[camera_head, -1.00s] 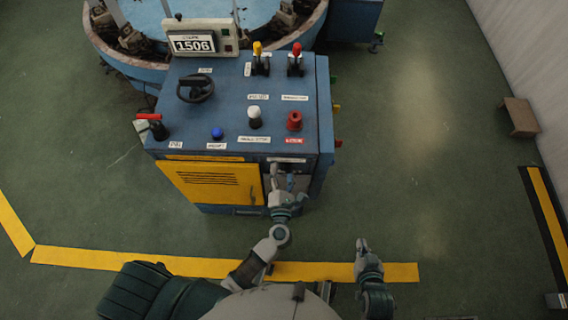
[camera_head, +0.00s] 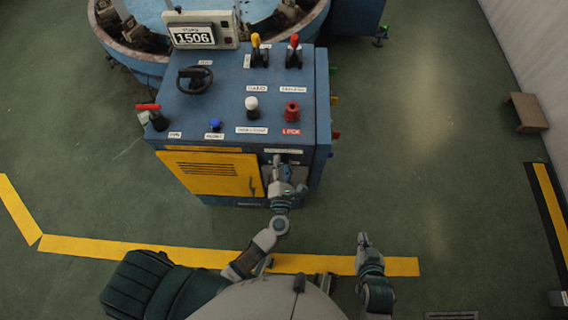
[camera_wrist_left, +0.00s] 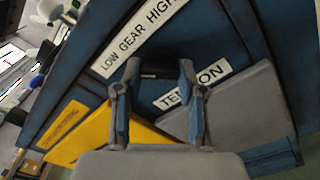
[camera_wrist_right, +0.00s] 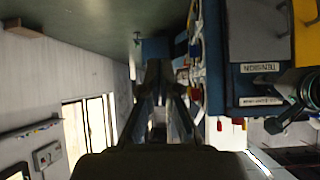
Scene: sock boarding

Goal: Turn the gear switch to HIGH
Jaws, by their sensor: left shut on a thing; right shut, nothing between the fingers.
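The gear switch (camera_wrist_left: 157,73) is a dark piece below the LOW GEAR HIGH label (camera_wrist_left: 138,38) in the left wrist view. My left gripper (camera_wrist_left: 158,70) is shut on it, one finger on each side. The fingers cover part of the switch, so I cannot tell which setting it points to. In the head view my left gripper (camera_head: 281,163) reaches the front recess of the blue machine (camera_head: 225,110), right of the yellow door. My right gripper (camera_head: 363,240) is shut and empty, apart from the machine over the floor; it also shows in the right wrist view (camera_wrist_right: 159,72).
A TENSION label (camera_wrist_left: 192,86) lies just below the switch, and the yellow door (camera_head: 208,173) is to its left. Levers, knobs, a handwheel (camera_head: 195,80) and a display reading 1506 (camera_head: 193,36) stand on the machine top.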

